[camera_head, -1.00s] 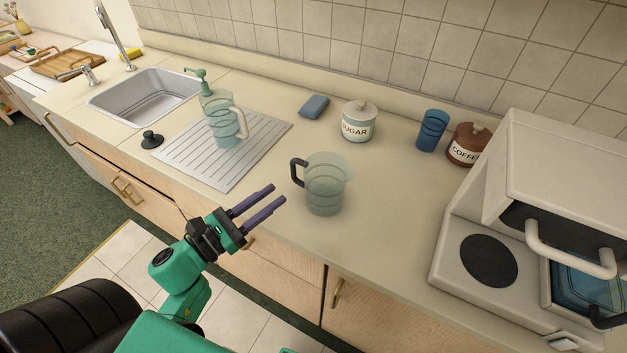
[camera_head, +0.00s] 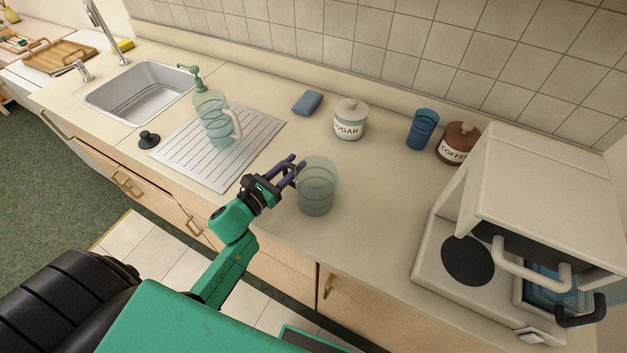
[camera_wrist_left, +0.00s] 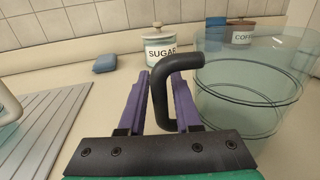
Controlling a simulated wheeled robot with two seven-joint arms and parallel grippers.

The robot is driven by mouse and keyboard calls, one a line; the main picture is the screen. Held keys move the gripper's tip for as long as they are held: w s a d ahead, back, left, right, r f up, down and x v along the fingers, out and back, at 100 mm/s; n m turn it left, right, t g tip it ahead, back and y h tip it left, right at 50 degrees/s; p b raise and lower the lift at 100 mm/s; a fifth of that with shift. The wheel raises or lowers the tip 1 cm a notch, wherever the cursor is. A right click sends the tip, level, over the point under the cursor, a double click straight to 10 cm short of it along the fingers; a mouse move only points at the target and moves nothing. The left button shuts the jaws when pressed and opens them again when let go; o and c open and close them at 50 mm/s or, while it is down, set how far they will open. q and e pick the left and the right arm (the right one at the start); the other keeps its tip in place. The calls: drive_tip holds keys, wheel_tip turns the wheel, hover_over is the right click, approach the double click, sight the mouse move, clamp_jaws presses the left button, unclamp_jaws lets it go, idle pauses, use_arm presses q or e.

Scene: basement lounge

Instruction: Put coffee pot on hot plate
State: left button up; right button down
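The coffee pot (camera_head: 317,190) is a clear glass jug with a black handle, upright on the counter. It also shows at the right of the left wrist view (camera_wrist_left: 250,105). My left gripper (camera_head: 291,166) is at its handle side. In the left wrist view, the black handle (camera_wrist_left: 161,100) stands between the two purple fingers, which look open around it. Whether they touch it is hard to tell. The hot plate (camera_head: 468,261) is a bare black disc on the white coffee machine (camera_head: 543,190) at the right. My right gripper is out of view.
A blue-tinted glass vessel with a black handle (camera_head: 583,313) sits in the machine's right side. A sugar jar (camera_head: 350,122), blue cup (camera_head: 422,130) and coffee jar (camera_head: 457,145) stand behind. Counter between pot and machine is clear.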

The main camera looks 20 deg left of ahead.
use_arm(q)
drive_tip(key=shift+w, duration=0.25)
drive_tip(key=shift+d, duration=0.1)
clamp_jaws()
idle(1.2)
